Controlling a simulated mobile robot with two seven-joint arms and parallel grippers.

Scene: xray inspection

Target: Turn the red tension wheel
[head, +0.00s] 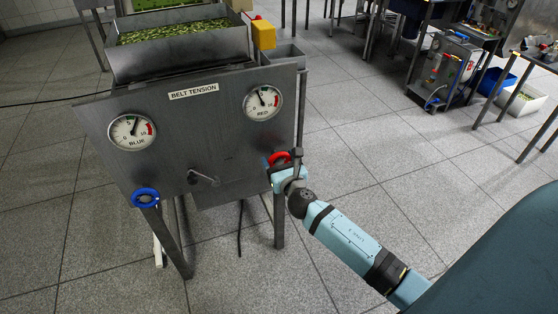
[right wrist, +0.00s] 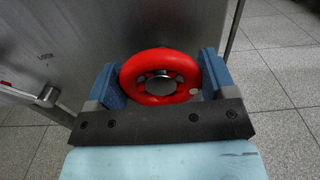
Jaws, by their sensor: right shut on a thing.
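The red tension wheel (head: 279,157) is on the right side of the grey machine's front panel, below the RED gauge (head: 263,102). In the right wrist view the red wheel (right wrist: 161,77) sits between the two blue fingers of my right gripper (right wrist: 161,85), which are shut on its rim from both sides. In the head view my right gripper (head: 287,172) covers the lower part of the wheel. The RED gauge needle points up and slightly left. My left gripper is not in view.
A blue wheel (head: 145,197) sits at the panel's lower left, under the BLUE gauge (head: 132,132). A crank handle (head: 204,178) sticks out between the wheels. A hopper of green pieces (head: 172,33) is on top. Open tiled floor (head: 400,170) lies to the right.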

